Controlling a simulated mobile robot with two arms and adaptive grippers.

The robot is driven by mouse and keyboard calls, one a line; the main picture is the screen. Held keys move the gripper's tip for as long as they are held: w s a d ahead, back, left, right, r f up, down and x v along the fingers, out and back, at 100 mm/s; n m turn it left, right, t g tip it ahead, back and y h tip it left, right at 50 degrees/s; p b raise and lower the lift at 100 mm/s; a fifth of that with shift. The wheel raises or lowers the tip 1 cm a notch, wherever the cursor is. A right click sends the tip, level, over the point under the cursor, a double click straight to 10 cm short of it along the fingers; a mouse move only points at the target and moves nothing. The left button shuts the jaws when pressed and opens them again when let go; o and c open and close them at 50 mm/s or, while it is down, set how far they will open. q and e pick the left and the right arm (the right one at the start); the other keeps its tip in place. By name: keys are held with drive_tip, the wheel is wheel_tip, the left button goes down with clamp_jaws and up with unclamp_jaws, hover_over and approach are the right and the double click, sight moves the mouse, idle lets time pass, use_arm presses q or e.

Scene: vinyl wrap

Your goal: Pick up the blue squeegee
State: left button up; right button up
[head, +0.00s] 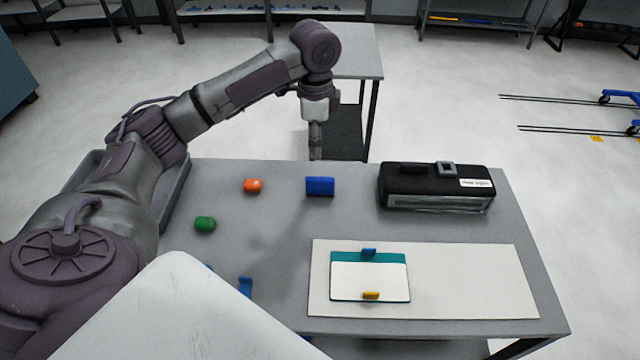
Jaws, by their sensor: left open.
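A blue rectangular block (320,186), which looks like the blue squeegee, lies near the far edge of the grey table (275,300). My left gripper (316,154) points down just beyond it in the head view, at the table's far edge. The gripper is open and nothing shows between its fingers. It looks apart from the block, but its height above the table is hard to judge. My right gripper is out of view.
An orange piece (253,185), a green piece (205,224) and a small blue item (245,286) lie left. A black case (436,187) stands right. A white sheet (470,280) bears a teal-edged card (370,278) with blue and yellow clips. The table's middle is clear.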

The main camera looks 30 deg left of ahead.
sight(320, 178)
use_arm(q)
wheel_tip(320, 178, down, 7)
drive_tip(key=shift+d+f+p, duration=0.1)
drive_tip(key=shift+p, duration=0.35)
drive_tip(key=f, duration=0.2)
drive_tip(key=d+f+p, duration=0.1)
drive_tip(key=f, duration=0.1)
drive_tip(key=shift+f, duration=0.3)
drive_tip(key=shift+f+p, duration=0.3)
drive_tip(key=shift+f, duration=0.2)
clamp_jaws()
